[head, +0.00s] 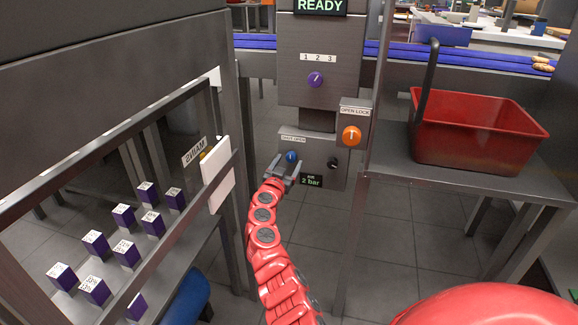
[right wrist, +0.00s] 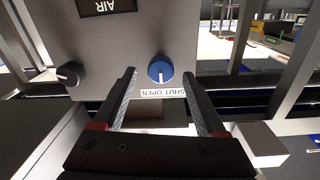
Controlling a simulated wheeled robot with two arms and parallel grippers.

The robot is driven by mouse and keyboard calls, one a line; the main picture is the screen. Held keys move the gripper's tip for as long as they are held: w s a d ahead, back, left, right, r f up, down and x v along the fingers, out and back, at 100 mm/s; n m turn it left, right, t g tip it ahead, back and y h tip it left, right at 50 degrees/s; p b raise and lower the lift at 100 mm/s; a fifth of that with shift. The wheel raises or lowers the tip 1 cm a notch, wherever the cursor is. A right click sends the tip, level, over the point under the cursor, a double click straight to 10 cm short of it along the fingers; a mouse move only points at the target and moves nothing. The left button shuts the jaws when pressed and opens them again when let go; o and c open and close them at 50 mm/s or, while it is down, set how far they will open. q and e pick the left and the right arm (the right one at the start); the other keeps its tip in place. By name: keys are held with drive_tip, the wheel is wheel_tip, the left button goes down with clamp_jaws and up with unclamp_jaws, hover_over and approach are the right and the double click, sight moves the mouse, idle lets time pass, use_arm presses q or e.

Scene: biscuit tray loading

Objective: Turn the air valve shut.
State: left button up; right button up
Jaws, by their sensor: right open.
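The air valve is a blue round knob (head: 291,156) on the lower part of the grey panel, under a small white label. In the right wrist view the knob (right wrist: 160,69) shows a pale pointer mark facing the SHUT/OPEN label (right wrist: 162,93). My right gripper (head: 283,168) is at the knob with jaws apart. In the right wrist view its two fingertips (right wrist: 159,74) stand on either side of the knob, with a visible gap on each side. Whether they reach around its depth I cannot tell. My left gripper is in neither view.
A black knob (head: 333,163) and a 2 bar display (head: 311,181) sit beside the valve. Above are an orange OPEN LOCK knob (head: 352,134) and a purple selector (head: 315,79). A red crate (head: 480,150) stands right; a metal frame with purple blocks (head: 124,215) is left.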

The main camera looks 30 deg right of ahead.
drive_tip(key=shift+x, duration=0.8)
drive_tip(key=shift+c, duration=0.3)
clamp_jaws()
